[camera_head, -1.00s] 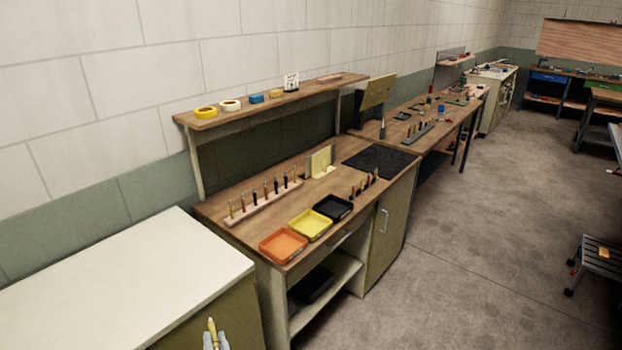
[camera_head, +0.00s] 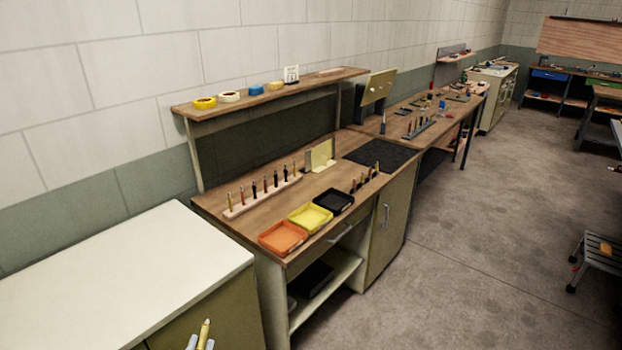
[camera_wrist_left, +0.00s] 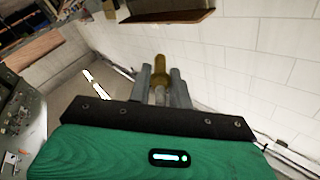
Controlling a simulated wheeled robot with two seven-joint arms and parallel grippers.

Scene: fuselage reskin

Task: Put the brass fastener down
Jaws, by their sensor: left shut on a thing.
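The brass fastener (camera_head: 204,333) is a slim yellow pin held upright in my left gripper (camera_head: 199,344) at the bottom edge of the head view. In the left wrist view the brass fastener (camera_wrist_left: 160,67) sticks out between the two grey fingers of the left gripper (camera_wrist_left: 160,90), which are shut on it. The gripper is in front of the white-topped cabinet and apart from every surface. My right gripper is not in view.
A wooden bench (camera_head: 285,220) carries an orange tray (camera_head: 283,237), a yellow tray (camera_head: 310,217), a black tray (camera_head: 334,200) and a rack of upright pins (camera_head: 263,197). The white cabinet top (camera_head: 120,275) is bare. A step stool (camera_head: 598,250) stands on the floor at right.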

